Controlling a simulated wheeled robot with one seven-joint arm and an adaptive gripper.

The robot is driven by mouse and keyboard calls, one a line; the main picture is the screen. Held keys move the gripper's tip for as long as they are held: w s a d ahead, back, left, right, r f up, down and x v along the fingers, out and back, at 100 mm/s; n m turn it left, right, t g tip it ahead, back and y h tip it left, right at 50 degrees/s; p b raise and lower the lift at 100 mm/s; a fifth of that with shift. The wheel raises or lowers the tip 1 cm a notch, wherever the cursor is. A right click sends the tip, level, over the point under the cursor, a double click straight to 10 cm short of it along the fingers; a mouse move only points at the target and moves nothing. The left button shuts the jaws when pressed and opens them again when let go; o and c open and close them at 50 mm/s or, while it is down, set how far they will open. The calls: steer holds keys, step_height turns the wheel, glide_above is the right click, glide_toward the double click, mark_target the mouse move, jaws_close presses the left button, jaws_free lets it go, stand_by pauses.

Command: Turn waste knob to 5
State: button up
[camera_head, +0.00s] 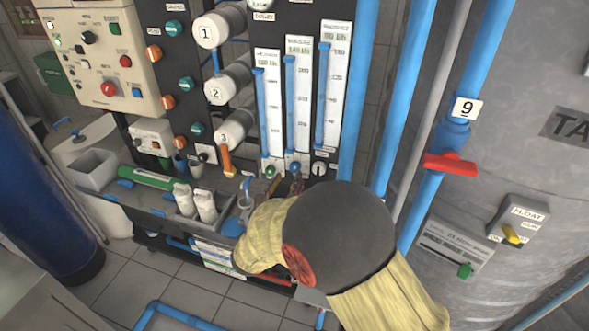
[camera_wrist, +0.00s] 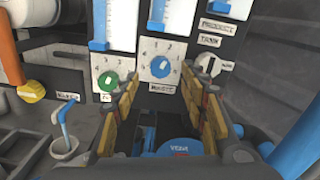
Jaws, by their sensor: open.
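The waste knob is a blue round knob (camera_wrist: 160,67) on a white numbered dial plate, above a label that seems to read WASTE, in the wrist view. It also shows small in the head view (camera_head: 296,168), below the middle flow meter. Its exact setting is too blurred to read. My gripper (camera_wrist: 165,88) is open, its yellow-padded fingers on either side of and below the knob, apart from it, with nothing between them. In the head view my arm hides most of the gripper.
A green knob (camera_wrist: 107,81) is left of the waste knob and a white-and-black knob (camera_wrist: 206,65) is right, close to my fingers. A cup (camera_wrist: 64,147) with a blue-handled tool stands lower left. An orange valve handle (camera_head: 227,160) and blue pipes (camera_head: 357,80) flank the panel.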

mark_target(294, 169)
steer(key=shift+b+x, duration=0.75)
steer(key=shift+x, duration=2.05)
steer(key=shift+c, duration=1.3)
steer(key=c, duration=0.8)
jaws_close()
